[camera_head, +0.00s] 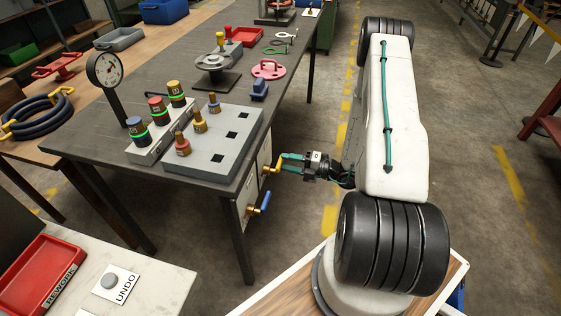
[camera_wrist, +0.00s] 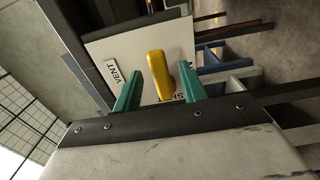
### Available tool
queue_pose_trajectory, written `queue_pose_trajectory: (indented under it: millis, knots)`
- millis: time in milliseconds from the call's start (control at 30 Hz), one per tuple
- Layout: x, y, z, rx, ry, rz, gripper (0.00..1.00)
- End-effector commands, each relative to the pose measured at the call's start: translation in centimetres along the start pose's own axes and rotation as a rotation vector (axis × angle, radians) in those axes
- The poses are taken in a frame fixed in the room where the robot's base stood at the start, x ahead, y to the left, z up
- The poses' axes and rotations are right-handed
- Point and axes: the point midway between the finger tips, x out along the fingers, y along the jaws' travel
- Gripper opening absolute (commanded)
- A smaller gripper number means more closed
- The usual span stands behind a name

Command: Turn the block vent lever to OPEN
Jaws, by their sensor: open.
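A yellow lever (camera_head: 274,167) sticks out from a pale panel on the side of the dark table. The wrist view shows this yellow lever (camera_wrist: 160,74) beside a VENT label (camera_wrist: 116,77). A second label below it is partly covered; its letters look like SHUT. My gripper (camera_head: 288,160) is at the yellow lever. In the wrist view its two green fingers are open, one on each side of the lever, with gaps showing. I cannot tell whether either finger touches it. A blue lever (camera_head: 262,203) sits lower on the same side of the table.
The table (camera_head: 100,157) carries a grey block (camera_head: 205,163) with brass-topped plugs, a row of capped knobs and a gauge (camera_head: 105,69). A table leg (camera_head: 238,243) stands near the blue lever. Floor right of my arm is open.

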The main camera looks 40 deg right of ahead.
Motion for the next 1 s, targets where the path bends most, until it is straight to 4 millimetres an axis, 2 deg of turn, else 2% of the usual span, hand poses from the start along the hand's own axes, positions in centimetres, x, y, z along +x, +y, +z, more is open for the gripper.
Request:
queue_pose_trajectory:
  millis: [33, 200, 533, 567, 700, 1000]
  knots:
    - [0.9, 0.0, -0.1, -0.001, 0.005, 0.0, 0.42]
    - [2.7, 0.0, 0.0, -0.002, 0.002, 0.0, 0.42]
    - [3.2, 0.0, 0.0, -0.002, 0.001, 0.0, 0.42]
    - [3.2, 0.0, 0.0, -0.002, 0.001, 0.0, 0.39]
    - [3.2, 0.0, 0.0, -0.002, 0.001, 0.0, 0.0]
    - [2.5, 0.1, 0.5, -0.019, -0.011, -0.001, 0.0]
